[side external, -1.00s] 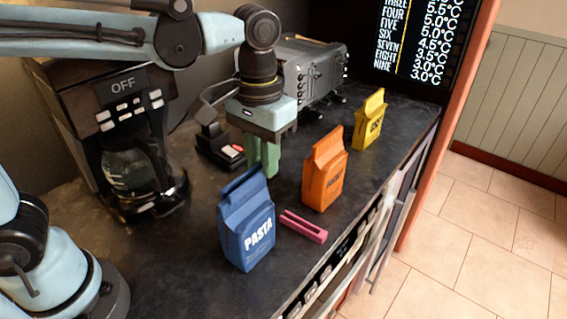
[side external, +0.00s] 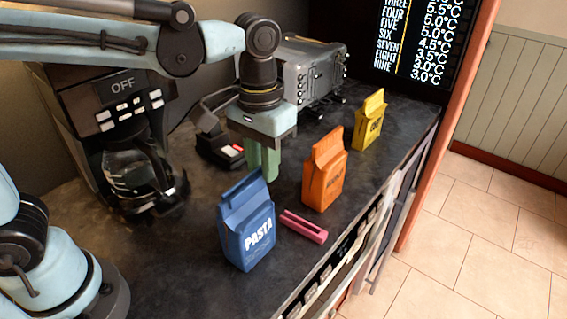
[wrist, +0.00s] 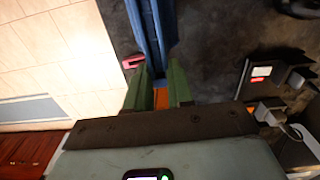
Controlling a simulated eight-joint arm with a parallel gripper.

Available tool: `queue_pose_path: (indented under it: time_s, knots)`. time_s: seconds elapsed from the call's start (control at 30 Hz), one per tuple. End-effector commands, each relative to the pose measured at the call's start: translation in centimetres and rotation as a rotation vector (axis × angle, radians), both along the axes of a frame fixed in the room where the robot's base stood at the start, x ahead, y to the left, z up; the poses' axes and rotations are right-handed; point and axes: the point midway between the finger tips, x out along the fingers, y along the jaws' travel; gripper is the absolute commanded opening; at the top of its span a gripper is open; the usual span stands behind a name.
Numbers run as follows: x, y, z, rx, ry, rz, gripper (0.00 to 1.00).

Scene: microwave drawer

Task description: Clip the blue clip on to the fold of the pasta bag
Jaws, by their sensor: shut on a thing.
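The blue pasta bag (side external: 247,225) stands upright on the dark counter in the side view, its label facing the front right. My gripper (side external: 263,168) points down just behind the bag's top, with green fingers. In the wrist view, my gripper (wrist: 161,82) is shut on the blue clip (wrist: 150,40), a long slotted strip reaching away from the fingertips. The clip lies along the bag's top fold. Both are a similar blue, and the bag partly hides the grip in the side view. I cannot tell whether the fold is fully inside the clip.
A pink clip (side external: 304,226) lies right of the pasta bag. An orange bag (side external: 324,174) and a yellow bag (side external: 370,122) stand farther back. A coffee maker (side external: 125,140) is at the left. A small black device (side external: 218,148) lies behind my gripper. The counter's front edge is close.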

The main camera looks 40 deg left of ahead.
Motion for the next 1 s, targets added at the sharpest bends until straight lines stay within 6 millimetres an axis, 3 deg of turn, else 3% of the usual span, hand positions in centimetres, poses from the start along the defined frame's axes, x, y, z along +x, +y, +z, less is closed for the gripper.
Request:
queue_pose_path:
  time_s: [1.0]
  knots:
    - [0.01,0.00,-0.99,0.000,0.000,0.000,0.00]
